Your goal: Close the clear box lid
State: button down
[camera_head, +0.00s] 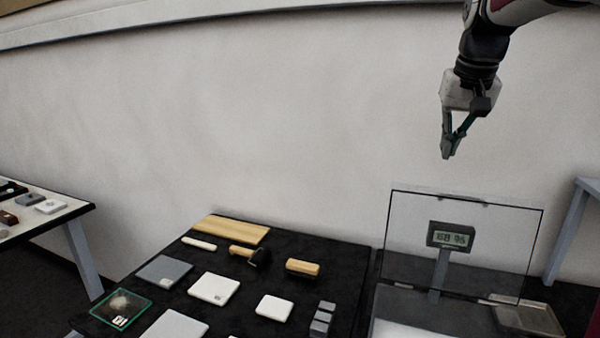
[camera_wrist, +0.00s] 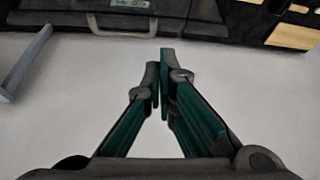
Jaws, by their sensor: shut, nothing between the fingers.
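The clear box lid (camera_head: 410,225) stands open and upright at the right of the head view, a transparent panel with a dark edge. The lower part of the box (camera_head: 395,325) is cut off by the frame's bottom edge. My gripper (camera_head: 448,156) is shut and empty, above the lid's top edge and apart from it in the picture. In the wrist view my gripper's fingertips (camera_wrist: 161,58) come together below a dark edge with a grey handle (camera_wrist: 122,32), which seems to belong to the lid.
A small digital display (camera_head: 451,236) on a stand shows through the lid. A black table (camera_head: 285,245) to the left holds a wooden board (camera_head: 232,229), brushes, pale blocks and a glass dish (camera_head: 121,309). Another table (camera_head: 75,211) is at far left. The wall behind is bare.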

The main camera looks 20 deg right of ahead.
jog(key=w+d+f+m, duration=0.1)
jog(key=w+d, duration=0.2)
jog(key=d, duration=0.6)
notch_tip(320, 180, down, 9)
jog(key=shift+s+a+f+h, duration=0.2)
jog(key=shift+s+h, duration=0.15)
jog(key=shift+h, duration=0.05)
